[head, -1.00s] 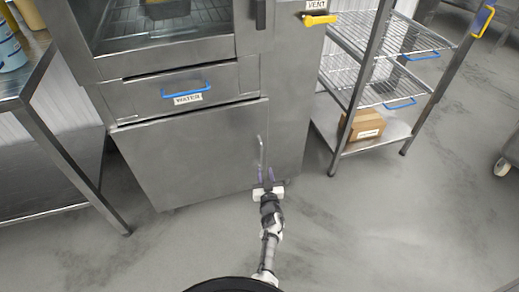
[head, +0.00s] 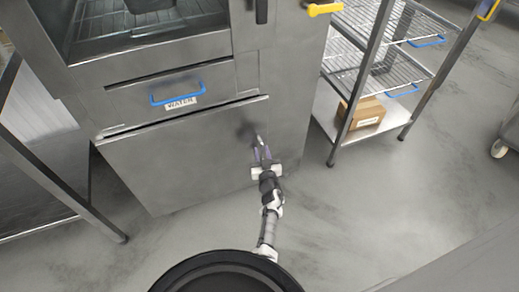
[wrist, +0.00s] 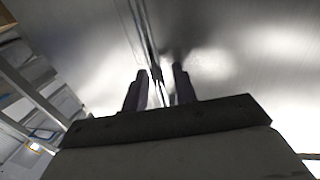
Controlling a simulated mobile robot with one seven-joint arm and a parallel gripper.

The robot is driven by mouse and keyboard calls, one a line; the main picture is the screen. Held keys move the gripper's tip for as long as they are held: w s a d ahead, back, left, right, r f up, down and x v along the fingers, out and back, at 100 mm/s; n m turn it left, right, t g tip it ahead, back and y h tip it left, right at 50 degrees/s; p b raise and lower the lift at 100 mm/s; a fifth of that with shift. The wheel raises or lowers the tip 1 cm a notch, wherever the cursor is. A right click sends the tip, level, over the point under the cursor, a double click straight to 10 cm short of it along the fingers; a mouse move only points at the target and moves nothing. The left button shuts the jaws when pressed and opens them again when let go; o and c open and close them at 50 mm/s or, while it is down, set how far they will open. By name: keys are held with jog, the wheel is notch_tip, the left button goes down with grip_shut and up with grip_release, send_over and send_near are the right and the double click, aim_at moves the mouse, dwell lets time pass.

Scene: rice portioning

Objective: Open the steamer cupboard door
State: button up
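The steamer cupboard door (head: 185,160) is the wide steel panel below the water drawer, and it looks shut. Its upright handle (head: 258,140) is near the right edge, and its lower part is hidden by my gripper (head: 263,156). In the wrist view the handle (wrist: 154,70) is a thin bar running between my two dark fingers (wrist: 158,88). The fingers are apart, with a gap visible on each side of the bar. I cannot tell whether either finger touches it.
Above the door is the water drawer (head: 170,92) with a blue handle. A wire shelf rack (head: 385,65) with a cardboard box (head: 362,113) stands to the right. A steel table (head: 55,185) is at the left. The floor (head: 380,200) in front is clear.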

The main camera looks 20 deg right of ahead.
grip_shut()
dwell(0.3)
jog(key=shift+s, duration=0.15)
